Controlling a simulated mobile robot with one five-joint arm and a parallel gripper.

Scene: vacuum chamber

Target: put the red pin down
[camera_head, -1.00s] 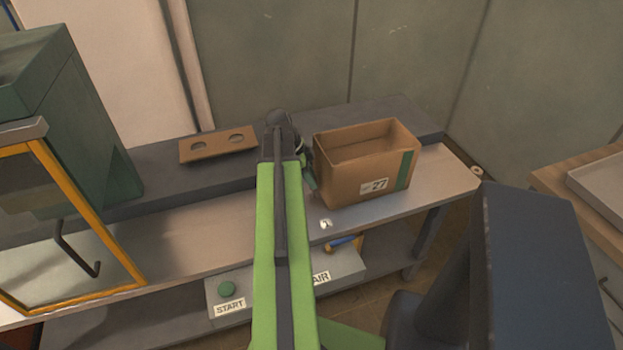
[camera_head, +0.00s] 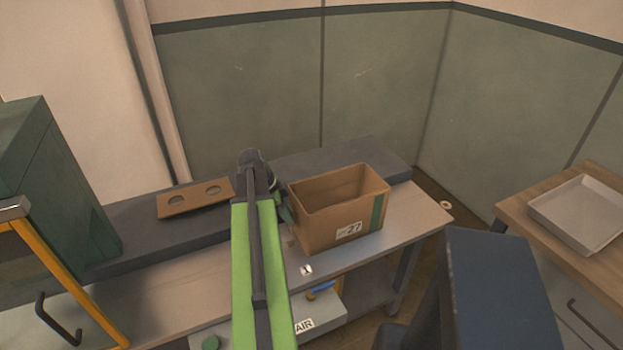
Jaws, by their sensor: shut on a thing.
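My green arm reaches forward over the workbench (camera_head: 170,280). My gripper (camera_head: 284,210) is at its far end, beside the left wall of the cardboard box (camera_head: 345,215). Only a small dark and green part of the gripper shows past the arm, and its fingertips are hidden. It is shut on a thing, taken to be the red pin. No red pin can be made out in the view; my arm covers that spot. I cannot tell the gripper's height above the bench.
The open box is marked 27. A brown two-hole plate (camera_head: 196,199) lies on the bench's raised back ledge. A green machine with a yellow-framed door (camera_head: 70,285) stands left. A grey tray (camera_head: 583,212) is on a wooden cabinet at right. A small white tag (camera_head: 306,271) lies near the bench's front.

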